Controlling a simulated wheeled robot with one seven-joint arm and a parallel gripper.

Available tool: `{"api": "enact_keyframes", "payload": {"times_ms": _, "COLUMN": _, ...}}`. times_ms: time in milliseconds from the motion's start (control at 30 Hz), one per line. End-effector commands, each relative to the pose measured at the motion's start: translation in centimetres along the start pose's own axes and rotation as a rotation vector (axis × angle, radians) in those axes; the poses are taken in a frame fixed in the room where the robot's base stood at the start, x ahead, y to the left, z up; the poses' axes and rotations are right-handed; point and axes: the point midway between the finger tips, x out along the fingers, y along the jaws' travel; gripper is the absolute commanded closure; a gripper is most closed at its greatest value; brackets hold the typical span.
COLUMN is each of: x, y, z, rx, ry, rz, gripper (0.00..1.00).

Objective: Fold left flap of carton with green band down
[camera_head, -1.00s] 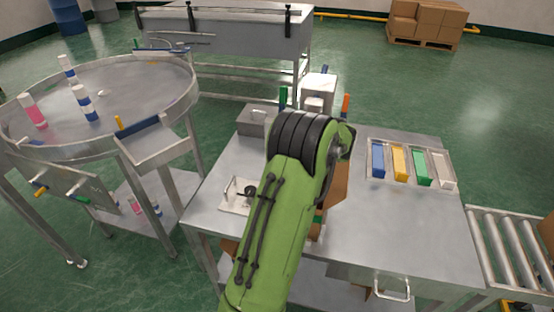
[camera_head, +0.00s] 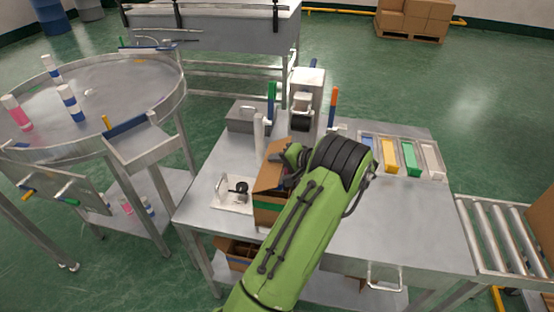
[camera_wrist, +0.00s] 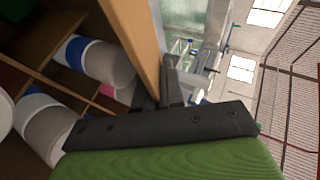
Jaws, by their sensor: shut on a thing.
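The carton with the green band (camera_head: 268,205) stands on the steel table, partly hidden behind my arm. Its left flap (camera_head: 268,180) shows as a slanted brown panel at the left, above the band. My gripper (camera_head: 289,158) is at the top of the carton. In the wrist view, my gripper (camera_wrist: 171,82) is shut on a brown cardboard panel (camera_wrist: 138,38), seen nearly edge-on; I cannot tell for sure which flap it is. Inside the carton, white cans (camera_wrist: 105,62) with blue or pink bands sit between cardboard dividers (camera_wrist: 75,82).
A white plate with a black part (camera_head: 236,191) lies left of the carton. A crimping machine (camera_head: 303,100) and a grey box (camera_head: 252,116) stand behind. The table's front right is clear.

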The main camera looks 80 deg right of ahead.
Motion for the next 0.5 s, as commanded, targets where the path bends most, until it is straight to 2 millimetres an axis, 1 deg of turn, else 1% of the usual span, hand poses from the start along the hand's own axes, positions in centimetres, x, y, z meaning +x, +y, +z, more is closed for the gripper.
{"api": "enact_keyframes", "payload": {"times_ms": 200, "x": 0.07, "y": 0.01, "z": 0.07, "rx": 0.0, "ry": -0.002, "rz": 0.001, "gripper": 1.0}}
{"api": "enact_keyframes", "payload": {"times_ms": 233, "x": 0.08, "y": 0.01, "z": 0.07, "rx": 0.0, "ry": -0.002, "rz": 0.001, "gripper": 0.9}}
{"api": "enact_keyframes", "payload": {"times_ms": 367, "x": 0.08, "y": 0.01, "z": 0.07, "rx": 0.0, "ry": -0.002, "rz": 0.001, "gripper": 0.7}}
{"api": "enact_keyframes", "payload": {"times_ms": 500, "x": 0.06, "y": 0.01, "z": 0.05, "rx": 0.0, "ry": -0.002, "rz": 0.001, "gripper": 0.7}}
